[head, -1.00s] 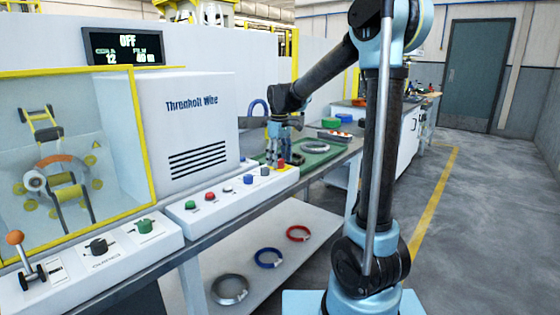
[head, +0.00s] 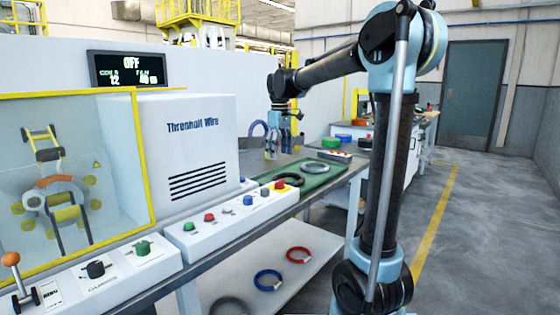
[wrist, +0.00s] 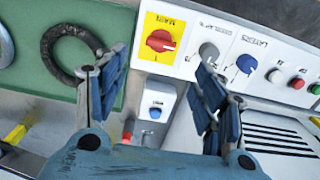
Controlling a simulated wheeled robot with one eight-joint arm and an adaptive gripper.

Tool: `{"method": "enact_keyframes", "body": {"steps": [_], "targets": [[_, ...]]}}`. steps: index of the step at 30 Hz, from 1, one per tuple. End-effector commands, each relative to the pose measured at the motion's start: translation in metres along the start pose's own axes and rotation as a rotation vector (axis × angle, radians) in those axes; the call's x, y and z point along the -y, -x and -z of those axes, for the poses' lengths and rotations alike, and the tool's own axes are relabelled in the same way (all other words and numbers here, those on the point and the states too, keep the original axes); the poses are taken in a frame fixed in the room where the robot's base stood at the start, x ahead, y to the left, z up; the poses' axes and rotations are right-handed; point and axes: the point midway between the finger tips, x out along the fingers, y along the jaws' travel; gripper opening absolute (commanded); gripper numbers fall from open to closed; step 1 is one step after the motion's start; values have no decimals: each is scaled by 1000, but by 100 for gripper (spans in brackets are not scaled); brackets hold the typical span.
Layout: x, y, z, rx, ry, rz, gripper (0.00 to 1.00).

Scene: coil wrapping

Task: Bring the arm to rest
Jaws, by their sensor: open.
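My arm (head: 388,170) stands right of the bench, its forearm reaching left across it. My gripper (head: 279,153) hangs pointing down above the bench, open and empty, apart from the bench surface. In the wrist view my gripper (wrist: 160,75) shows its two blue fingers spread wide with nothing between them. Below it are the control panel with the red main knob (wrist: 160,41) and the green mat (wrist: 95,14). A dark coil (wrist: 48,50) lies on the mat, partly hidden by the left finger in that view.
A grey coil (head: 323,169) also lies on the green mat (head: 328,180). The white wrapping machine (head: 185,145) stands left of my gripper, its screen (head: 127,69) reading OFF. Red (head: 299,255) and blue (head: 268,280) coils lie on the lower shelf. Floor at the right is clear.

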Motion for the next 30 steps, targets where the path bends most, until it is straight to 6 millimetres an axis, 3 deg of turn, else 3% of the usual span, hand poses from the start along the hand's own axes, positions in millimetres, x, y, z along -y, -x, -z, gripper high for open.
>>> {"method": "enact_keyframes", "body": {"steps": [14,20,30], "targets": [[0,2,-7,-2,-12,-1,63],[3,-6,-54,-18,-100,-11,63],[23,-41,-158,-60,-317,-34,63]]}}
